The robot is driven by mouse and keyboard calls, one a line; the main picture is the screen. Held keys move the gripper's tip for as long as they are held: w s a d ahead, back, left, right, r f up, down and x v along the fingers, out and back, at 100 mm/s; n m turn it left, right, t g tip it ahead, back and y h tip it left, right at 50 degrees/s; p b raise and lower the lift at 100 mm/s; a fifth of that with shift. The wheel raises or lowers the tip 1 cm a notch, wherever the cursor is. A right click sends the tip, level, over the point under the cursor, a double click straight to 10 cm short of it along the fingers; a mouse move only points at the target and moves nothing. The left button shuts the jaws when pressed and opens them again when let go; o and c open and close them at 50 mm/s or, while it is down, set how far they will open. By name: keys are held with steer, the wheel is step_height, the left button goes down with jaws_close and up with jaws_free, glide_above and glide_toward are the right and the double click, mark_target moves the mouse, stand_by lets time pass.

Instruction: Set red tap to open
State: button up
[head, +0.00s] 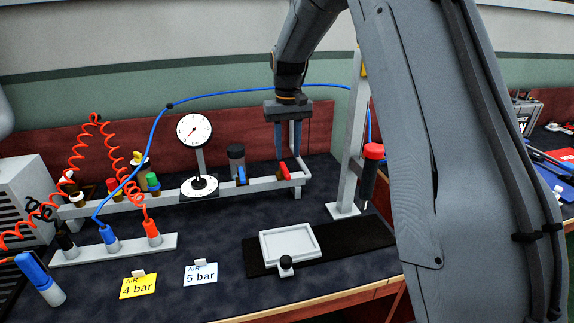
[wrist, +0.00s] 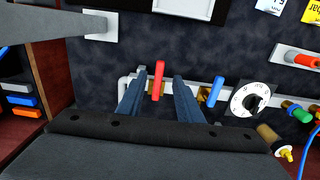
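The red tap (head: 287,168) sits near the right end of the grey pipe rail. In the wrist view its red handle (wrist: 158,80) lies crosswise to the rail, over a brass body. My gripper (head: 288,152) points down from above at the tap. In the wrist view my gripper (wrist: 159,76) is open, with one finger on each side of the red handle and a visible gap to both. Whether the fingertips reach down to the handle's height is hard to tell.
A blue tap (head: 241,175) stands left of the red one, beside a dark cylinder (head: 236,160). A pressure gauge (head: 194,131) rises farther left. A post with a red-capped cylinder (head: 373,152) stands close on the right. A grey tray (head: 290,243) lies in front.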

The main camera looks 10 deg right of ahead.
mark_target(287, 171)
steer(key=shift+w, duration=0.8)
steer(key=shift+f+p, duration=0.9)
steer(key=shift+f, duration=2.85)
jaws_close()
